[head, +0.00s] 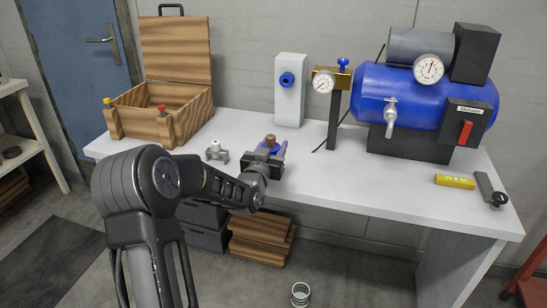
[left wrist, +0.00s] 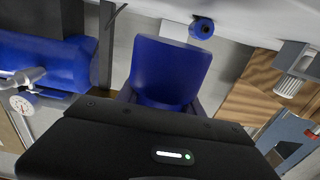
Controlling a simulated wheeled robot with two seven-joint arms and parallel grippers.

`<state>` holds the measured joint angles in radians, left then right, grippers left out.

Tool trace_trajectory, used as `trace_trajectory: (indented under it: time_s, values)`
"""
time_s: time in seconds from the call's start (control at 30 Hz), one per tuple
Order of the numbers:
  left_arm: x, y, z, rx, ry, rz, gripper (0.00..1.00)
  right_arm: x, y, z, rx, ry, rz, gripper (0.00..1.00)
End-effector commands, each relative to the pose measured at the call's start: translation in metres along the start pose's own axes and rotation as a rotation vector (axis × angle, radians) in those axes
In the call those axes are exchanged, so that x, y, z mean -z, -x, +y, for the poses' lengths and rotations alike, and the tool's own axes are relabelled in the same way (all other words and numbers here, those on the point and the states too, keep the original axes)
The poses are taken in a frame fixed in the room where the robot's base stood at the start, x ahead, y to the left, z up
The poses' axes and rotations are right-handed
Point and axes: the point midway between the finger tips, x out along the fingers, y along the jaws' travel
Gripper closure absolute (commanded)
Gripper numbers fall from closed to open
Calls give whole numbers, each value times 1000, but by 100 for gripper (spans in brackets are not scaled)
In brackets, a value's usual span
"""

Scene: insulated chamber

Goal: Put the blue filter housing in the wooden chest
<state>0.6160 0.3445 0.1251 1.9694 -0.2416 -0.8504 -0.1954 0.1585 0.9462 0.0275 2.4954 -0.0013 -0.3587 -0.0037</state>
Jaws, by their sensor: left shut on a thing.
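The blue filter housing (left wrist: 170,72) fills the middle of the left wrist view, just beyond the dark gripper body. In the head view only small blue parts of it (head: 272,149) show past my left gripper (head: 268,154). My left gripper is shut on the housing, over the front middle of the bench; its fingertips are mostly hidden. I cannot tell whether the housing touches the bench. The wooden chest (head: 150,128) stands at the bench's left end, to the left of and behind the gripper, with its lid (head: 177,50) raised. My right gripper is not in view.
A small metal fitting (head: 217,152) stands between chest and gripper. A white block with a blue knob (head: 291,90), a gauge post (head: 333,115) and a blue tank (head: 410,97) stand behind and right. A yellow level (head: 455,181) lies at right. The bench's front middle-right (head: 370,185) is clear.

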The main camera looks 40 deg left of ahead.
Motion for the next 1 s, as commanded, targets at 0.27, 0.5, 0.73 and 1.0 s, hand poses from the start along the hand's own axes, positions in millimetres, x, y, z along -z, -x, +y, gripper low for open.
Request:
trace_trajectory:
  time_s: [0.27, 0.5, 0.73, 1.0]
  values:
    - [-32, 0, 0, 1, 2, -3, 100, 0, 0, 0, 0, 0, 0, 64]
    - [-37, 0, 0, 1, 1, 1, 100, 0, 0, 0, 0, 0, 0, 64]
    - [-41, 0, 0, 0, 0, 1, 100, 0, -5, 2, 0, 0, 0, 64]
    - [-40, 0, 0, 0, 1, -1, 37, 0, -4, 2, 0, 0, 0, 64]
